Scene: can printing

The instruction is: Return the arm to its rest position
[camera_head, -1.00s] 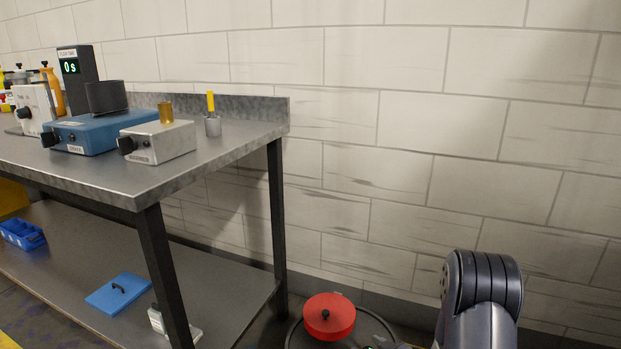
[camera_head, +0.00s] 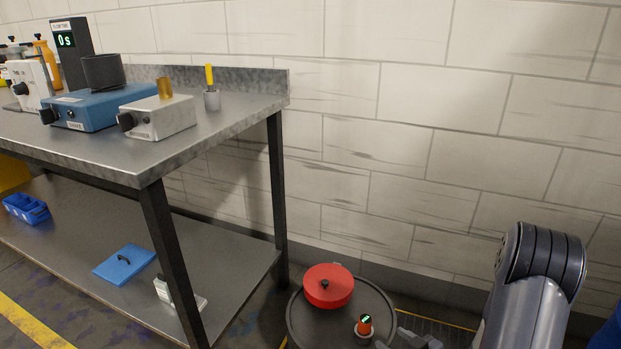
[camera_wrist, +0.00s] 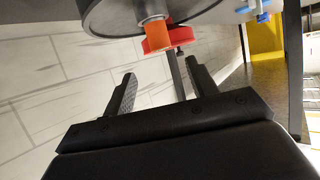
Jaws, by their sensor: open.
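My gripper (camera_wrist: 160,88) is open and empty in the wrist view, its two dark fingers spread apart. A round dark tray (camera_head: 303,326) shows at the bottom of the head view. A red round piece with a dark knob (camera_head: 328,285) and a small orange cylinder with a dark top and green marks (camera_head: 364,325) are on it. In the wrist view the orange cylinder (camera_wrist: 154,33) and the red piece (camera_wrist: 183,36) appear beyond the fingers, apart from them. My arm rises at the right of the head view.
A tiled wall (camera_head: 400,100) runs behind.

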